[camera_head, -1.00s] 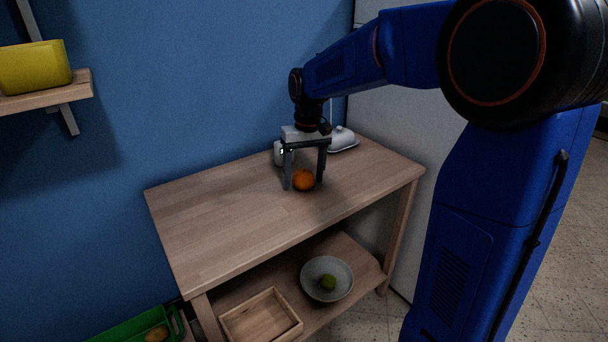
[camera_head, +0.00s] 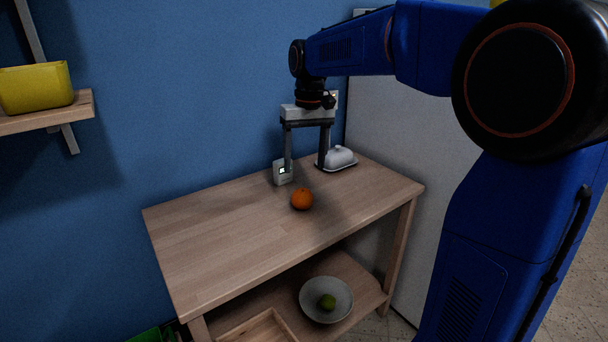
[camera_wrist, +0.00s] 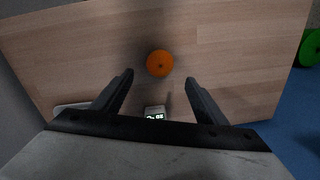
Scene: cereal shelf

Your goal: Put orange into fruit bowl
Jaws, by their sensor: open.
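The orange (camera_head: 301,199) rests on the wooden tabletop, near the middle of its right half. In the wrist view the orange (camera_wrist: 160,63) lies a little beyond the fingertips, midway between their lines. My gripper (camera_head: 306,168) is open and empty, pointing down above the table, higher than the orange and toward the wall from it. Its two fingers also show in the wrist view (camera_wrist: 158,84). The bowl (camera_head: 338,312) stands on the lower shelf with a green fruit (camera_head: 327,302) in it.
A small device with a lit display (camera_head: 283,172) and a white covered butter dish (camera_head: 339,158) stand at the table's back. A wooden tray (camera_head: 262,328) sits left of the bowl. A yellow container (camera_head: 36,87) is on a wall shelf. The table's left half is clear.

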